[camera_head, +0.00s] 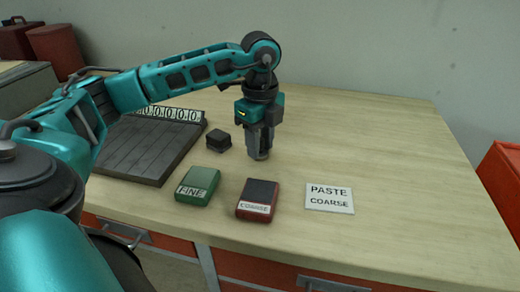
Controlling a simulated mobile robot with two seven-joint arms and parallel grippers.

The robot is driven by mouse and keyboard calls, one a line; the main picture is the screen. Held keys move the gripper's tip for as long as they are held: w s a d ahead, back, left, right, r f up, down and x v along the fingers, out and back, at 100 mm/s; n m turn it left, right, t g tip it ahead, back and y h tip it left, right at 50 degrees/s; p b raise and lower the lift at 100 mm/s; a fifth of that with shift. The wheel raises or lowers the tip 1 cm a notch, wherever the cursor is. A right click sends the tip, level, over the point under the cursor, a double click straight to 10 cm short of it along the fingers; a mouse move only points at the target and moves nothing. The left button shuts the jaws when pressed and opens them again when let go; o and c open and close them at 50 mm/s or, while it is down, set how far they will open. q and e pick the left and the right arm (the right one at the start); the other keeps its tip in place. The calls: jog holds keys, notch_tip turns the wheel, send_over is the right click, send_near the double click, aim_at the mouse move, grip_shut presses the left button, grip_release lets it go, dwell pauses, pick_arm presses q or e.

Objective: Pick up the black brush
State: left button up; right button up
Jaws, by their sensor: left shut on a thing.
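My left gripper (260,151) points down over the middle of the table, behind the red block. It is shut on a dark grey thing, mostly hidden by the fingers, and I cannot tell for sure whether this is the black brush. A small black block (219,140) with a raised top sits on the table just left of the gripper, apart from it. My right gripper is not in view.
A green block (198,184) marked FINE and a red block (257,200) marked COARSE lie in front. A card (329,198) reads PASTE COARSE. A dark slatted board (143,152) with a number strip lies left. The table's right side (400,150) is clear.

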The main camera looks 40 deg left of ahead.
aim_at(261, 139)
pick_arm(q)
grip_shut()
jog(key=shift+r, duration=0.1)
notch_tip(261, 139, up, 9)
jog(key=shift+w+p, duration=0.1)
jog(key=shift+p, duration=0.4)
notch_tip(261, 139, up, 11)
jog(key=p, duration=0.3)
jog(key=shift+p, duration=0.35)
